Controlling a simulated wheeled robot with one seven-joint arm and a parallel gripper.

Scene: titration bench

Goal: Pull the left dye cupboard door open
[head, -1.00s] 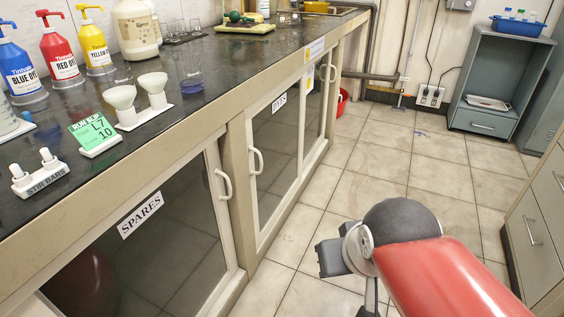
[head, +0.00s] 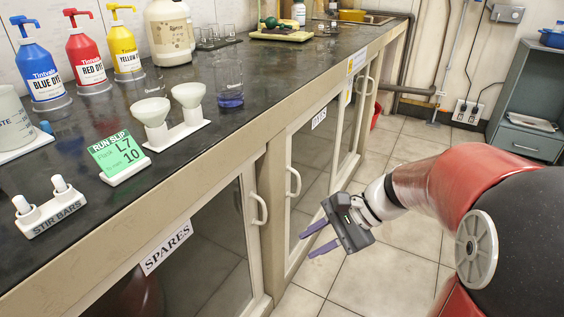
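The dye cupboard under the bench has a label reading DYES (head: 319,118). Its left door (head: 312,170) is a dark glass panel in a cream frame and looks shut. The door's white handle (head: 295,182) is a vertical bow on the left edge. My gripper (head: 312,240) is in front of this door, to the right of the handle and lower in the picture. Its two purple fingers point left toward the cupboard and are spread apart with nothing between them. A gap shows between the fingers and the handle.
The SPARES cupboard door (head: 205,262) with its own handle (head: 259,208) is to the left. The dark benchtop (head: 285,62) above carries dye bottles, a funnel stand (head: 178,135) and a beaker (head: 229,85). Tiled floor (head: 385,265) is clear around my gripper.

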